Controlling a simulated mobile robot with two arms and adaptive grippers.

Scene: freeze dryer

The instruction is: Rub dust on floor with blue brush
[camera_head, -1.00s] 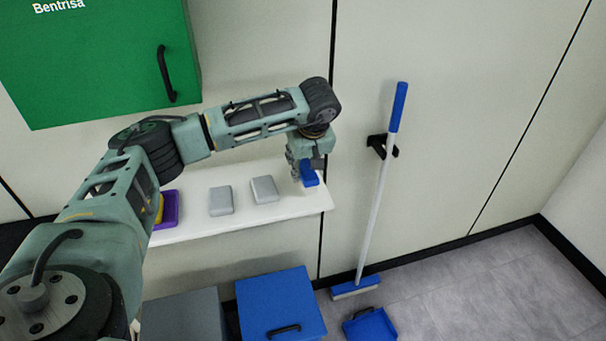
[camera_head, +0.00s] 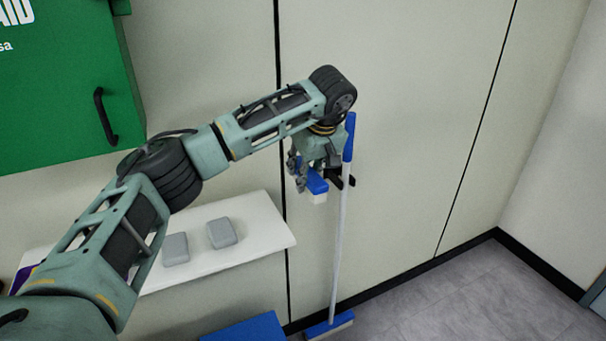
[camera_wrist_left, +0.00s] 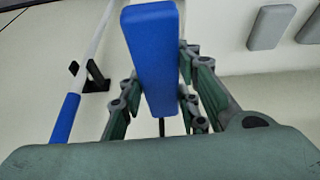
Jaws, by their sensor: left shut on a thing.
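My left gripper (camera_head: 305,172) is shut on a small blue brush (camera_head: 316,187) with a pale underside. It holds the brush in the air, right of the white shelf and close to the broom's shaft. In the left wrist view the blue brush (camera_wrist_left: 153,50) sits between the fingers of the left gripper (camera_wrist_left: 155,95). The floor (camera_head: 440,300) is grey tile at the lower right. I see no dust on the visible part. My right gripper is not in view.
A broom (camera_head: 340,220) with a blue grip and blue head leans upright in a black wall holder (camera_head: 348,181). Two grey blocks (camera_head: 222,233) lie on the white shelf (camera_head: 262,222). A green cabinet (camera_head: 60,90) hangs at upper left. A blue box (camera_head: 250,331) stands below the shelf.

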